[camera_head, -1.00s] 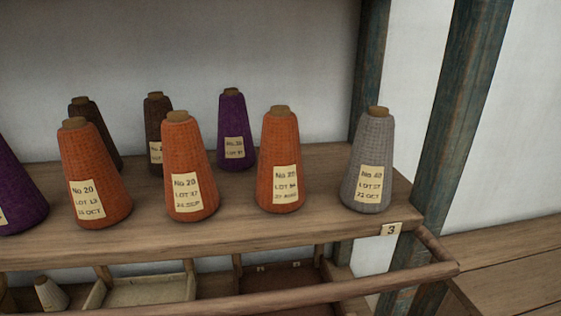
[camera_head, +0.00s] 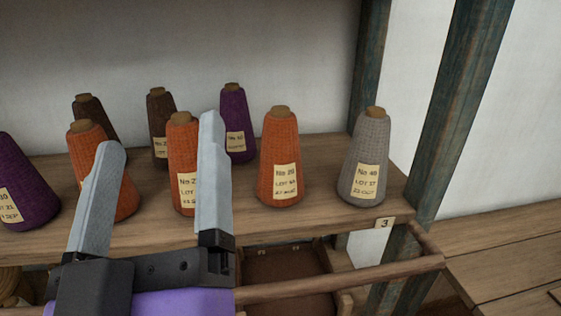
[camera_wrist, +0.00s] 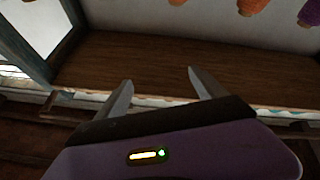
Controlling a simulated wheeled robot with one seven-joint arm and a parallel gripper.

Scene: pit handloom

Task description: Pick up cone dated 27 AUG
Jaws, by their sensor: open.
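The cone dated 27 AUG (camera_head: 281,160) is orange and stands upright on the shelf, its paper label reading No 20 with a blurred lot and date line. It is the rightmost orange cone, with a grey cone to its right. My gripper (camera_head: 160,135) is open and empty, its two pale fingers pointing up the picture, left of that cone. The fingers partly cover two other orange cones. In the wrist view my open gripper (camera_wrist: 161,80) has bare shelf between its fingers.
The grey cone (camera_head: 364,158) stands near the shelf's right end. A purple cone (camera_head: 236,124) and brown cones (camera_head: 160,125) stand behind. A wooden rail (camera_head: 340,276) runs before the shelf (camera_head: 325,205), and a blue-green post (camera_head: 450,110) rises at right.

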